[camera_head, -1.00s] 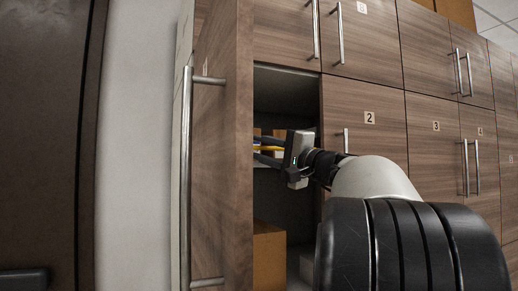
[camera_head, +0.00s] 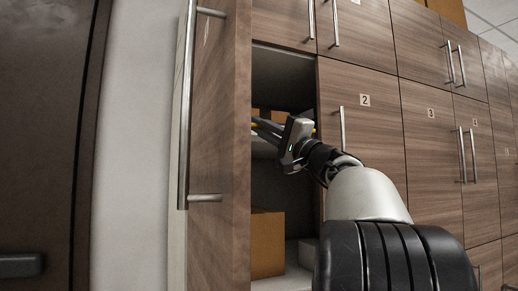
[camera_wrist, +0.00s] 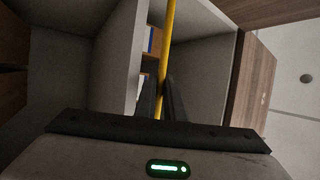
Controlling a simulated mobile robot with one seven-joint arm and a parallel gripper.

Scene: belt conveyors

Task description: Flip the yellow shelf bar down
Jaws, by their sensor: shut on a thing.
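The yellow shelf bar (camera_wrist: 168,38) is a thin yellow rod in the wrist view. It runs from the top edge down between the two dark fingers of my gripper (camera_wrist: 164,92). The fingers are close together on either side of it, shut on it. In the head view my gripper (camera_head: 264,128) reaches from the right into the open cabinet, its fingers pointing left and slightly up. Only small bits of yellow show beside the fingers there. The far left part of the bar is hidden by the open door.
The wooden cabinet door (camera_head: 215,150) stands open at the left with a long metal handle (camera_head: 185,110). A brown box (camera_head: 267,240) sits in the lower compartment. Closed cabinet doors (camera_head: 365,130) lie to the right. A pale shelf panel (camera_wrist: 125,65) is left of the bar.

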